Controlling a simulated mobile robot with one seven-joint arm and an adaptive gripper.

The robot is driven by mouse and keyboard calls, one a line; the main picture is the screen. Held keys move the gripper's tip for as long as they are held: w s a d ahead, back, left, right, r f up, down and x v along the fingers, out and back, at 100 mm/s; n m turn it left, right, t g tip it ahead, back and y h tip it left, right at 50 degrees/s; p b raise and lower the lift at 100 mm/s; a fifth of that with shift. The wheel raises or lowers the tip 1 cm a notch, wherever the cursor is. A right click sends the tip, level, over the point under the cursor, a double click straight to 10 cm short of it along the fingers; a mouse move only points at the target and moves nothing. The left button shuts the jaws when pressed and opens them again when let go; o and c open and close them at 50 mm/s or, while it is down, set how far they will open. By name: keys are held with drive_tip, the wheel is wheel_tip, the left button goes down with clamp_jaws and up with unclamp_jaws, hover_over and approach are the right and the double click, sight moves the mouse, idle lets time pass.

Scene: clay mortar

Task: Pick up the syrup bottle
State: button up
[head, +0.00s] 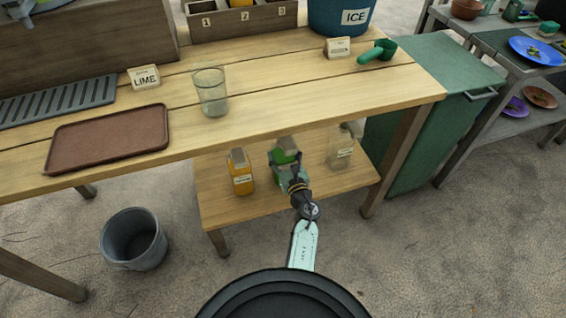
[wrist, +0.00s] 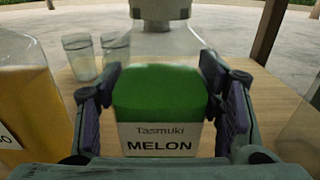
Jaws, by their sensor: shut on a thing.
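A syrup bottle with green liquid (head: 285,150) is at the lower shelf, between two other bottles. In the wrist view the green bottle (wrist: 158,98) stands upright and its label reads Tasmuki MELON. My gripper (head: 290,176) reaches in from the front and is shut on this bottle, with one finger pad on each side in the wrist view (wrist: 160,75). The bottle's base is hidden, so I cannot tell whether it touches the shelf. An orange-yellow bottle (head: 240,172) stands to the left and a clear-looking bottle (head: 341,148) to the right.
The lower shelf (head: 215,205) lies under the wooden counter (head: 270,112), whose front edge overhangs the bottles. Two glasses (wrist: 78,58) stand behind in the wrist view. A glass (head: 210,92), a brown tray (head: 108,137) and a green scoop (head: 378,50) are on the counter. A bucket (head: 133,238) stands on the floor.

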drive_tip(key=c, duration=1.1)
drive_tip(key=shift+w+r, duration=0.1)
drive_tip(key=shift+r, duration=0.05)
